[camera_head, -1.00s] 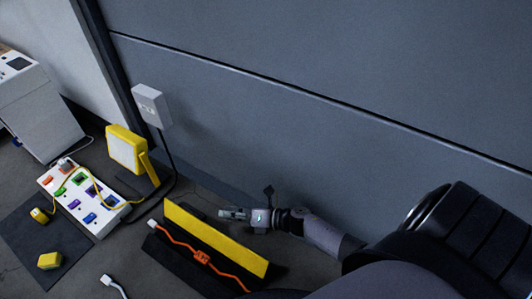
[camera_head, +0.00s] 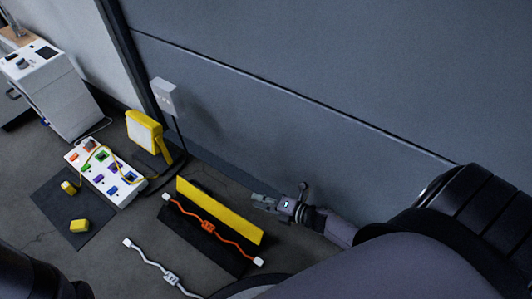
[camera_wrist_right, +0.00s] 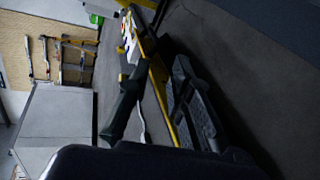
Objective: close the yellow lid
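The yellow lid (camera_head: 222,212) is a long narrow panel. In the head view it stands raised along the wall-side edge of a black case (camera_head: 186,223). An orange cable (camera_head: 182,207) with white ends lies across the case. My right gripper (camera_head: 256,199) is on the wall side of the lid, near its right end, apparently apart from it. In the right wrist view my gripper's two dark fingers (camera_wrist_right: 158,100) are spread with nothing held. A yellow edge (camera_wrist_right: 157,82), apparently the lid, shows between them. My left gripper is out of view.
A white board (camera_head: 127,191) with coloured blocks and a yellow lamp (camera_head: 143,131) stand left of the case. A dark mat (camera_head: 52,205) holds yellow pieces. A white cable (camera_head: 150,262) lies in front. The grey wall (camera_head: 300,75) is close behind my right gripper.

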